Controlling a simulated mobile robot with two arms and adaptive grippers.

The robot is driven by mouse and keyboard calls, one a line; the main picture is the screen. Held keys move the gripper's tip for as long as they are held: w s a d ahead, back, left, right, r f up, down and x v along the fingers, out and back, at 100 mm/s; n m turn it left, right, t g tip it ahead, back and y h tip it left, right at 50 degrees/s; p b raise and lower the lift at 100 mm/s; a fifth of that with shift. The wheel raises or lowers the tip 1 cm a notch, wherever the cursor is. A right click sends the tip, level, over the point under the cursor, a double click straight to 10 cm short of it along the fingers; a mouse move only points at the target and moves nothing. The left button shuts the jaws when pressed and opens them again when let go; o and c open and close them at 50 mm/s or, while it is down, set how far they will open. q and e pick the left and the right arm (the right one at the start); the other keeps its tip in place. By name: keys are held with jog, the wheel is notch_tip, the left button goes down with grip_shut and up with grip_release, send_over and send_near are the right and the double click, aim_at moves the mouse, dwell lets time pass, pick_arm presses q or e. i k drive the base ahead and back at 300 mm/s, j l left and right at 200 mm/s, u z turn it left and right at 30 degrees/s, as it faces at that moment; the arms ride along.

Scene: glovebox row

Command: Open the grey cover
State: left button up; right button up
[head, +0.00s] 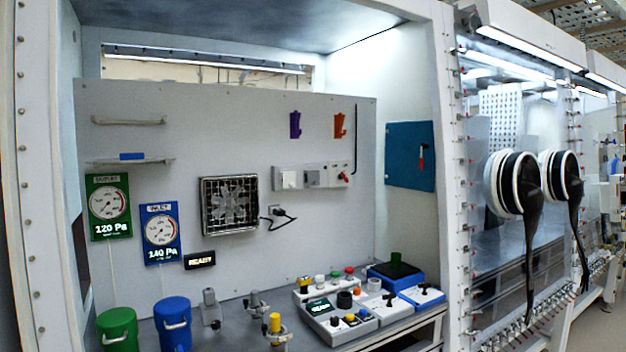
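A row of small boxes is mounted on the back panel, right of the fan. A grey cover (314,178) sits in the middle of this row and looks shut, though it is small in the picture. A whiter cover (291,179) is on its left, and a box with a red switch (343,175) is on its right. Neither of my grippers is in view.
The back panel (240,120) also holds a fan (230,205), gauges and hooks. A blue wall door (410,157) is at the right. Control boxes (340,315), valves, a green canister (117,330) and a blue canister (173,323) stand on the bench below.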

aim_at(314, 176)
jog(key=j+z, duration=0.25)
jog(key=j, duration=0.6)
jog(key=j+z, duration=0.25)
jog(key=j, duration=0.55)
jog(key=i+l, duration=0.2)
jog(key=l, duration=0.15)
jog(key=i+l+u, duration=0.1)
jog(key=l, duration=0.3)
jog(key=i+l, duration=0.2)
jog(key=l, duration=0.2)
jog(key=i+l+u, duration=0.1)
jog(key=l, duration=0.25)
jog(key=i, duration=0.1)
